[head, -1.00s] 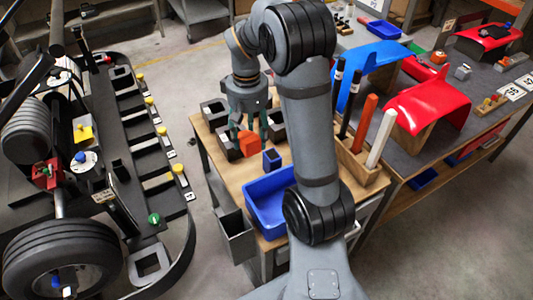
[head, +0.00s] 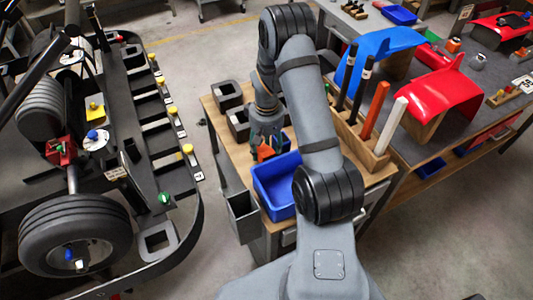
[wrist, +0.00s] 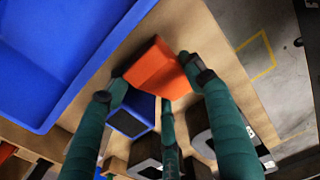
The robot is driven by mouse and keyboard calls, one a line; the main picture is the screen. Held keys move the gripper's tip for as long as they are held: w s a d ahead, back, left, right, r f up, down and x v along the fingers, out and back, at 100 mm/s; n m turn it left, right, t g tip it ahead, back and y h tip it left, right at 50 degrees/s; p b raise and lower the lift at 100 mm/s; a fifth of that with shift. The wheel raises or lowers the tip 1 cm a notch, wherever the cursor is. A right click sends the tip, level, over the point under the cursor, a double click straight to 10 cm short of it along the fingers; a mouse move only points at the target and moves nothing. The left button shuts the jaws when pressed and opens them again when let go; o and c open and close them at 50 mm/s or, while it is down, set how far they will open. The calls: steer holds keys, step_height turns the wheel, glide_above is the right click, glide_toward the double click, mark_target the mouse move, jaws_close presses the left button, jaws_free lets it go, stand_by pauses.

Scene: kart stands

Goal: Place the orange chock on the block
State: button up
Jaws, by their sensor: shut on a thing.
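The orange chock (head: 265,153) is between the fingers of my gripper (head: 264,143) over the wooden table, just left of the blue tray's back corner. In the wrist view the orange chock (wrist: 156,66) fills the space between the teal fingertips of my gripper (wrist: 155,76), which is shut on it. A small blue block with a dark face (wrist: 134,114) shows beside and partly behind the chock and fingers. In the head view this blue block (head: 286,142) is mostly hidden behind my arm. I cannot tell whether chock and block touch.
The blue tray (head: 262,192) stands close to the chock. Dark hollow blocks (head: 226,95) stand at the table's back left. A wooden holder (head: 372,158) with upright rods stands right of my arm. A grey bin (head: 243,215) hangs at the table's left side.

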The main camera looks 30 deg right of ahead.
mark_target(266, 148)
steer(key=shift+f, duration=1.5)
steer(key=shift+f, duration=0.15)
steer(key=o, duration=1.1)
steer(key=shift+o, duration=0.6)
steer(key=shift+r+p, duration=0.3)
steer(key=shift+p, duration=0.05)
steer(key=shift+w+r+b, duration=0.1)
steer(key=shift+r+b, duration=0.15)
steer(key=shift+b, duration=0.05)
steer(key=shift+o, duration=0.5)
step_height(266, 148, up, 11)
steer(key=shift+r+b, duration=0.1)
steer(key=shift+b, duration=0.8)
